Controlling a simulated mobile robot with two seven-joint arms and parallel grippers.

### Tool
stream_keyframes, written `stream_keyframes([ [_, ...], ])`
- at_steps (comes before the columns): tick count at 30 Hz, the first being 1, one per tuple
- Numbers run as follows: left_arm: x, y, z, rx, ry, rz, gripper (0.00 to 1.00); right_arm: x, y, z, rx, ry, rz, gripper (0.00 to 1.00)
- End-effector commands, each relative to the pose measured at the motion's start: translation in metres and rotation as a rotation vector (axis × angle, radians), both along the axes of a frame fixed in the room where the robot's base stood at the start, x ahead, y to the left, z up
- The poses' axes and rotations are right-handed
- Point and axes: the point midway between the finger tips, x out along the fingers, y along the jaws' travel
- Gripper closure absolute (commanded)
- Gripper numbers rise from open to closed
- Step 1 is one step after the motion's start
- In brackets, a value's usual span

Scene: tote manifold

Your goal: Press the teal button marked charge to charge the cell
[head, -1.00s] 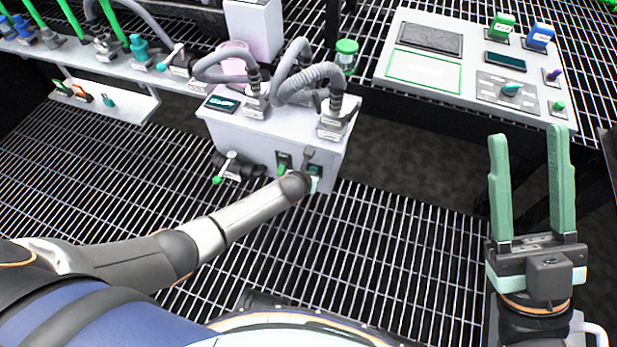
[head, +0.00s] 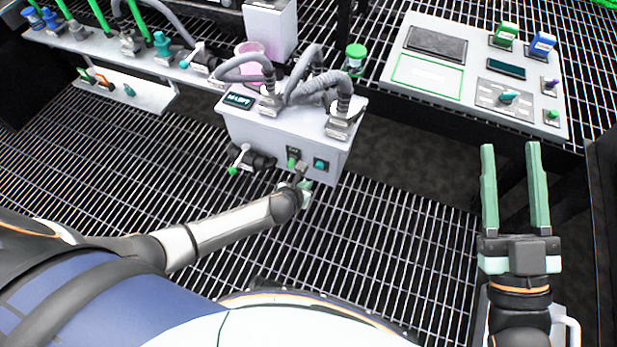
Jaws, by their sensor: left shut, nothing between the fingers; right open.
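The white box (head: 262,138) stands at the middle of the grated floor. Its front face carries a teal button (head: 320,165) at the right and a green lever-like switch (head: 292,159) beside it; any lettering on the button is too small to read. A small dark display (head: 239,100) with pale text sits on its top. My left gripper (head: 305,190) is just below and in front of the button, shut and empty, apart from the button in the picture; its fingers are partly hidden by the wrist. My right gripper (head: 515,150) is open and empty at the right, pointing up.
Grey hoses (head: 240,66) plug into the box top. A valve with a green-tipped handle (head: 240,160) juts from its left front. A white control panel (head: 480,75) stands at the back right, and a white rail (head: 130,50) at the back left. The front grating is clear.

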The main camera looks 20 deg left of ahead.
Motion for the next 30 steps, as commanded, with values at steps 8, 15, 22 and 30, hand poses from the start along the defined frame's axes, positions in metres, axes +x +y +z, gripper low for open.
stream_keyframes([
  [8,-0.008,0.001,0.008,0.000,0.000,0.000,1.00,0.013,-0.003,-0.034,0.003,0.158,-0.025,0.50],
  [15,-0.009,0.000,0.008,0.000,0.001,0.000,1.00,0.015,-0.003,-0.040,0.002,0.178,-0.026,0.50],
  [22,-0.009,0.000,0.008,0.000,0.001,0.000,1.00,0.014,-0.003,-0.039,0.003,0.176,-0.026,0.50],
  [30,-0.011,-0.005,0.010,-0.035,-0.003,0.012,1.00,0.014,-0.003,-0.039,0.002,0.175,-0.026,0.50],
])
